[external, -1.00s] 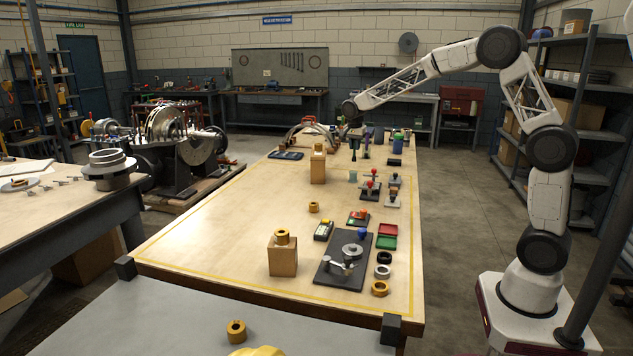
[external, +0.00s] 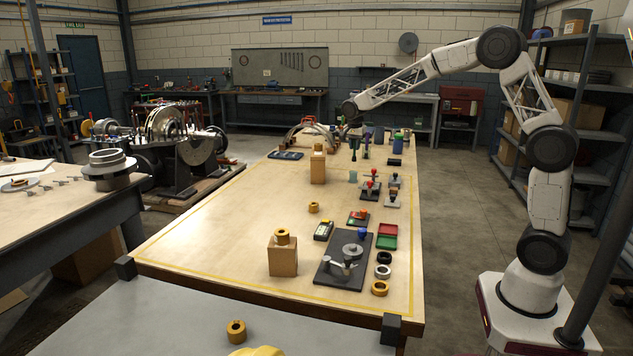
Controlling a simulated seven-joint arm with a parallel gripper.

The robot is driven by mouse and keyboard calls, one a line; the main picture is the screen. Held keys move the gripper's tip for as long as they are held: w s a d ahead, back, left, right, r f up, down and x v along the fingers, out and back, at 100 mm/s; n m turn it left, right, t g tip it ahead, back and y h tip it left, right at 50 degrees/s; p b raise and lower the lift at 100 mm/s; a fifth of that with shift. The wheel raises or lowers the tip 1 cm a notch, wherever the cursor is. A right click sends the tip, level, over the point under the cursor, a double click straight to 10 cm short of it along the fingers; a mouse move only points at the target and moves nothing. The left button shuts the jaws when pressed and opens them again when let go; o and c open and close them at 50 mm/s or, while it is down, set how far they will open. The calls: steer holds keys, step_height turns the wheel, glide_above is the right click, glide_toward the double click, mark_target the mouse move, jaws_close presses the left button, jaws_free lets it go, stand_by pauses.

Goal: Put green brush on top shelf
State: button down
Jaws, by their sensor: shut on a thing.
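My gripper (external: 353,138) is at the far end of the long wooden table, low over several small upright things. It is small and dark in this view. It is shut on a slender dark thing (external: 354,152) below it, too small for me to tell its colour or whether it is the green brush. Another slender upright thing (external: 366,150), dark with a greenish tint, stands just to its right. I cannot tell which of these is the green brush. A grey shelf rack (external: 590,88) with several levels stands at the right wall, behind my arm.
A blue-green container (external: 398,139) stands right of my gripper. A wooden block (external: 318,168) with a brass ring stands nearer. A dark plate with a metal fixture (external: 343,262), small trays (external: 387,236) and rings occupy the near right. The table's left half is mostly clear.

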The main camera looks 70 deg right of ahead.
steer(key=shift+r, duration=0.1)
